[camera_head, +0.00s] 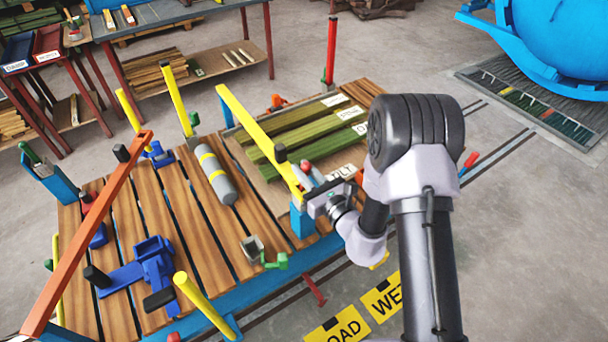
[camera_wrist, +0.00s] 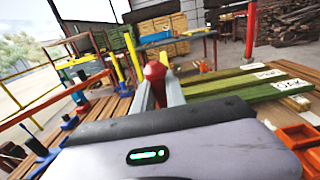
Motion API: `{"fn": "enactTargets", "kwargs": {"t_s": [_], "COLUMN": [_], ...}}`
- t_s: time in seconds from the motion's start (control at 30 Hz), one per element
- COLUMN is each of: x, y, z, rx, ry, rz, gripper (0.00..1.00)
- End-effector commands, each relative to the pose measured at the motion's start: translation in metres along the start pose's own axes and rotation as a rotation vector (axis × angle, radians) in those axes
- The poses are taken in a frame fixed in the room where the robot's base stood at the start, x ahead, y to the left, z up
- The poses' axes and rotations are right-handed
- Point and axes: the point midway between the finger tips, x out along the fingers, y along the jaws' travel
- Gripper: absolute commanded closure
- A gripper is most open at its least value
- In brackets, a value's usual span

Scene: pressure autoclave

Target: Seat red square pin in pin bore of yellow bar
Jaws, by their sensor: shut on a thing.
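My gripper (camera_head: 311,183) is shut on the red pin (camera_head: 306,166), at the near end of the yellow bar (camera_head: 250,122) in the head view. In the wrist view the red pin (camera_wrist: 155,76) stands up between the fingertips of my gripper (camera_wrist: 159,92). The yellow bar lies across two blue posts, its near end above the near blue post (camera_head: 302,221). A black knob (camera_head: 280,153) stands on the bar short of that end. The pin's lower part and the pin bore are hidden. I cannot tell whether the pin touches the bar.
The slatted wooden deck (camera_head: 185,225) carries a grey cylinder (camera_head: 215,175) and a blue clamp (camera_head: 150,262). Green planks (camera_head: 310,130) lie right of the bar. An orange-red bar (camera_head: 88,230) slants across the left side. A red-topped post (camera_head: 331,50) rises behind.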

Motion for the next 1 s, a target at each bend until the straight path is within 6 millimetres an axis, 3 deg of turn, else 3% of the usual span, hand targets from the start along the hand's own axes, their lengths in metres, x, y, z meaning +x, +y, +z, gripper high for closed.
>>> {"fn": "enactTargets", "kwargs": {"t_s": [0.2, 0.37, 0.47, 0.8, 1.0], "x": [0.0, 0.001, 0.003, 0.013, 0.015], "y": [0.0, 0.0, 0.0, 0.0, -0.001], "z": [0.064, 0.09, 0.089, 0.052, 0.043], "rx": [-0.002, -0.001, -0.001, -0.002, -0.004], "ry": [-0.004, 0.002, 0.024, 0.139, 0.163], "rz": [-0.001, 0.0, 0.001, 0.003, 0.002], "gripper": [1.0, 1.0, 1.0, 1.0, 1.0]}}
